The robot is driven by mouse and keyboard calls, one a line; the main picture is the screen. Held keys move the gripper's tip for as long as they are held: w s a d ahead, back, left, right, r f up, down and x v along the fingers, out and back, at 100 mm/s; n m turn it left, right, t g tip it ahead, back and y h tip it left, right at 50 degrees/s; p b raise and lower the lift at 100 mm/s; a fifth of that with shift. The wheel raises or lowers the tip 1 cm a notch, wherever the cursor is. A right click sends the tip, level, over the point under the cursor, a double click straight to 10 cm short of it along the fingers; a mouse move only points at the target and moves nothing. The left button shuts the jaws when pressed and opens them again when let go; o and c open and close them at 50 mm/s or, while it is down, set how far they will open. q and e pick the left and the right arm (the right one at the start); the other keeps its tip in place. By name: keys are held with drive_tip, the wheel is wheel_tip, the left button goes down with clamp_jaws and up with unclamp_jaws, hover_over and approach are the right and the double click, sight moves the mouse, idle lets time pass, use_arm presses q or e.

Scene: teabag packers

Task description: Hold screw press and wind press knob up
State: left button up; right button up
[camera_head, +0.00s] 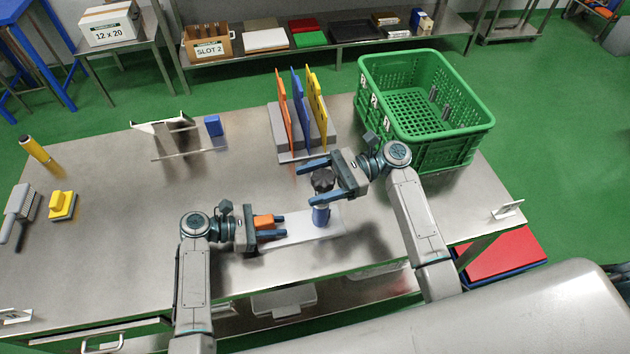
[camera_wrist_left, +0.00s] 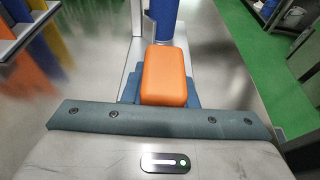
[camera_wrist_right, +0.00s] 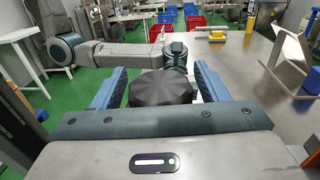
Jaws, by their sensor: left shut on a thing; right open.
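The screw press has a black lobed knob (camera_head: 322,181) above a blue column (camera_head: 320,216), on a white base plate (camera_head: 298,232). An orange block (camera_head: 264,221) is at the plate's left end. My left gripper (camera_head: 280,227) is shut on this block, which also shows in the left wrist view (camera_wrist_left: 165,76), in front of the blue column (camera_wrist_left: 166,18). My right gripper (camera_head: 308,184) is open with its fingers on either side of the knob. In the right wrist view the knob (camera_wrist_right: 161,88) lies between the fingers; contact is unclear.
A green crate (camera_head: 424,110) stands at the table's back right. A rack with orange, blue and yellow boards (camera_head: 297,105) stands behind the press. A metal stand (camera_head: 170,135) and blue block (camera_head: 213,125) are further left.

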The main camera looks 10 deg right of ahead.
drive_tip(key=w+d, duration=0.1)
drive_tip(key=d, duration=1.1)
drive_tip(key=shift+w, duration=0.25)
use_arm(q)
drive_tip(key=o, duration=0.8)
drive_tip(key=shift+o, duration=0.2)
